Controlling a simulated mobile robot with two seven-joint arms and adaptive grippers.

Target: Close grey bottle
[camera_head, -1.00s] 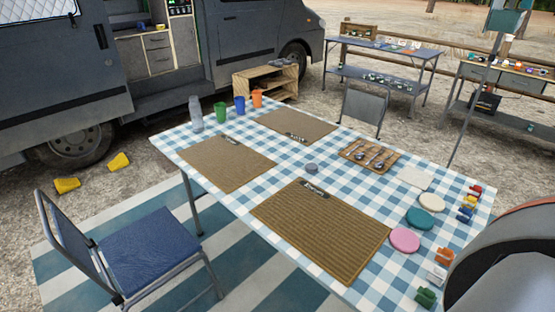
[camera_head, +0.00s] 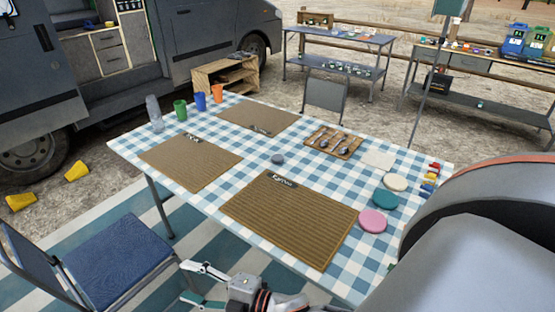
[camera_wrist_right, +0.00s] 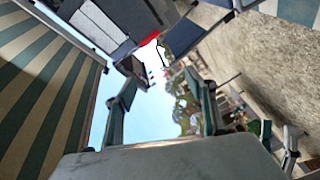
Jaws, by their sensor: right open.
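The grey bottle (camera_head: 154,113) stands upright at the far left corner of the checked table, next to the cups. Its top is too small to read clearly. A small round grey lid (camera_head: 277,159) lies flat near the middle of the table, apart from the bottle. My right gripper (camera_head: 190,284) is low at the bottom of the head view, beside the table's near edge and over the striped mat. Its fingers are spread and empty, also in the right wrist view (camera_wrist_right: 164,108). It is far from both bottle and lid. My left gripper is not in view.
Green (camera_head: 180,110), blue (camera_head: 200,101) and orange (camera_head: 217,93) cups stand beside the bottle. Woven placemats (camera_head: 290,222), a cutlery tray (camera_head: 333,142) and round coasters (camera_head: 372,221) lie on the table (camera_head: 210,203). A blue chair (camera_head: 118,258) stands at the near left.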

